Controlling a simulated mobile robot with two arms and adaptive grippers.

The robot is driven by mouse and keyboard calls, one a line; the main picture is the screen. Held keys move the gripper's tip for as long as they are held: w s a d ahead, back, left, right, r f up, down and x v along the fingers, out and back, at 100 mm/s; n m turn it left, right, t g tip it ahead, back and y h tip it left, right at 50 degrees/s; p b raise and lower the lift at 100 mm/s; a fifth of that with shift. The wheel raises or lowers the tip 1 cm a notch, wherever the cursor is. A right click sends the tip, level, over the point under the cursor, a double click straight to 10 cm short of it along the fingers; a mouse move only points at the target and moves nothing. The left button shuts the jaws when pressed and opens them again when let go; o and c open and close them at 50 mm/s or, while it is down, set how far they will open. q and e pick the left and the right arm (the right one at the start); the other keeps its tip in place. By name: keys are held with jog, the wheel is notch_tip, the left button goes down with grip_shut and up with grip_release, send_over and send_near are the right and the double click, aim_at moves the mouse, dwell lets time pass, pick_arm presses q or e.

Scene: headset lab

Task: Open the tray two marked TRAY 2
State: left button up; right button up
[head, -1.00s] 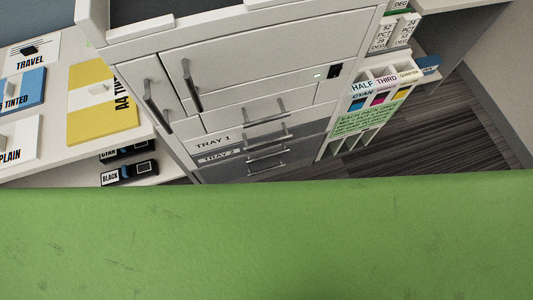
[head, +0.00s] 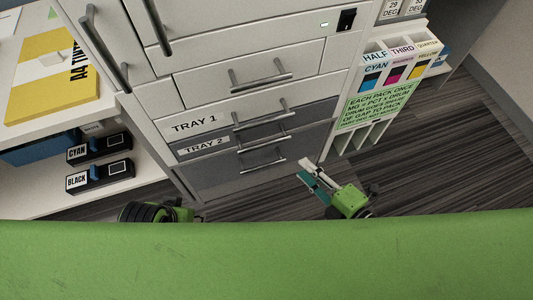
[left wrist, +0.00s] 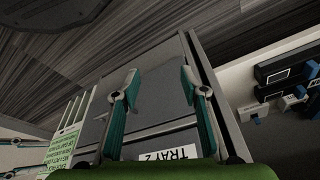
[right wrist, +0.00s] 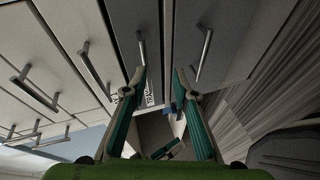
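The TRAY 2 drawer (head: 218,147) is a dark grey front below TRAY 1, shut flush, with a silver bar handle (head: 264,143). Its label (left wrist: 180,152) shows upside down in the left wrist view, and the label shows edge-on in the right wrist view (right wrist: 149,96). My right gripper (head: 308,175) is right of and below the handles, apart from them; its two teal fingers (right wrist: 160,72) are open and empty. My left gripper's body (head: 160,212) is low at the left; its fingers (left wrist: 158,80) are open and empty before the cabinet's lower front.
TRAY 1 (head: 195,124) is above, and another dark drawer with a handle (head: 262,162) is below. A cartridge rack (head: 385,95) stands right of the cabinet. CYAN and BLACK boxes (head: 98,175) sit on a shelf at left. The striped floor (head: 430,160) is clear at right.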

aim_at(265, 143)
pick_arm(q)
jog(key=v, duration=0.3)
jog(key=shift+r, duration=0.25)
pick_arm(e)
jog(key=w+a, duration=0.3)
jog(key=w+a+n+y, duration=0.1)
jog(key=w+a, duration=0.2)
jog(key=a, duration=0.1)
jog(key=w+a+n, duration=0.1)
jog(key=w+a, duration=0.2)
jog(key=a, duration=0.1)
jog(key=shift+a+r, duration=0.1)
jog(key=shift+a, duration=0.05)
grip_shut()
